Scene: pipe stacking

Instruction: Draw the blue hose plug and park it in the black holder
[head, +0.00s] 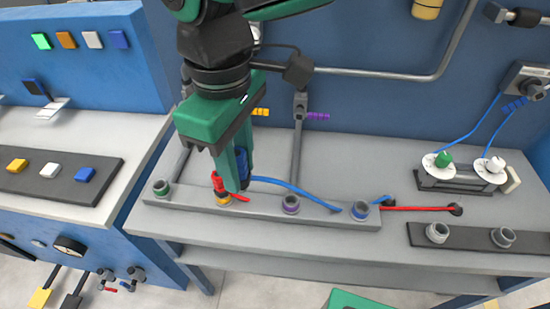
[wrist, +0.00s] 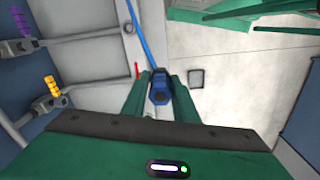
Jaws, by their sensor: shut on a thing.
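My gripper (head: 240,180) is shut on the blue plug (head: 243,166), above the left part of the grey socket rail. In the wrist view the blue plug (wrist: 160,88) sits between the two green fingers. A blue hose (head: 290,184) runs from it to the right and down to the rail; it also shows in the wrist view (wrist: 139,40). The blue-ringed socket (head: 360,210) is near the rail's right end, away from my gripper, and looks empty. A black strip (head: 470,238) with two grey cups lies at the lower right; it may be the holder.
A red plug (head: 218,184) stands in the yellow-ringed socket (head: 223,199), close beside my fingers. A purple-ringed socket (head: 290,204) and a green-ringed one (head: 161,188) share the rail. A red hose (head: 420,209) lies at right. A dark stand (head: 462,184) holds two white discs.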

